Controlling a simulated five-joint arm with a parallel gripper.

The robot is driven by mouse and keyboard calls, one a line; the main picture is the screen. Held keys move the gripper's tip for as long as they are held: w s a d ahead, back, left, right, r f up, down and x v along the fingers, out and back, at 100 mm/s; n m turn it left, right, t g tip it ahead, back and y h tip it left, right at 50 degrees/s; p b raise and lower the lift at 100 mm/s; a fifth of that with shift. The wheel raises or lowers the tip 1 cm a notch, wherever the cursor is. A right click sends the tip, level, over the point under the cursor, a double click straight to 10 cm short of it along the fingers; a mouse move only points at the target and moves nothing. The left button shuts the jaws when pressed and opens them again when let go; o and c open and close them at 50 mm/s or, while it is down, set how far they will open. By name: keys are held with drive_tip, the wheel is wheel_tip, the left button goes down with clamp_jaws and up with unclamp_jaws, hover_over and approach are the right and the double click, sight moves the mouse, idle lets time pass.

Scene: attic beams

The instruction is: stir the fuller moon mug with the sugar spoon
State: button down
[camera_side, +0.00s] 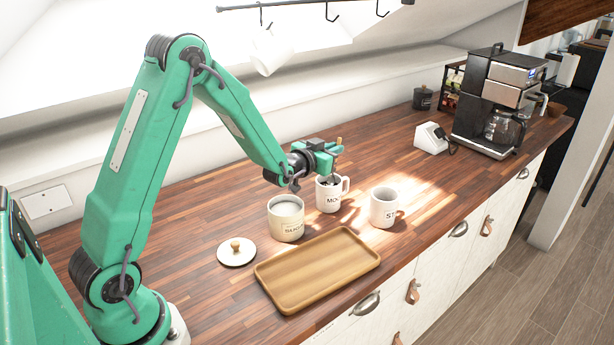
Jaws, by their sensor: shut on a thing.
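A white mug with dark lettering that starts "MO" (328,201) stands upright on the wooden counter. My gripper (334,152) is above this mug, shut on the sugar spoon (339,141). The top end of the spoon's handle shows above the jaws. The spoon's lower part points down to the mug's mouth; its tip is hidden, and I cannot tell how deep it reaches. A second white mug, lettered "ST" (382,212), stands to the right, apart from the gripper. Liquid levels in the mugs cannot be compared from here.
An open cream sugar canister (287,231) stands left of the moon mug, its knobbed lid (237,258) lying further left. A wooden tray (276,295) lies empty in front. A coffee maker (487,105) and small white device (430,138) stand at the back right. A hanging rail (300,5) is overhead.

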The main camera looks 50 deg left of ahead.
drive_tip(key=shift+s+f, duration=0.2)
drive_tip(key=shift+f, duration=0.7)
drive_tip(key=shift+s+f, duration=0.15)
drive_tip(key=shift+f, duration=0.7)
drive_tip(key=shift+s+f, duration=0.2)
drive_tip(key=shift+f, duration=0.7)
drive_tip(key=shift+f, duration=0.45)
drive_tip(key=shift+r, duration=0.1)
drive_tip(key=shift+w, duration=0.1)
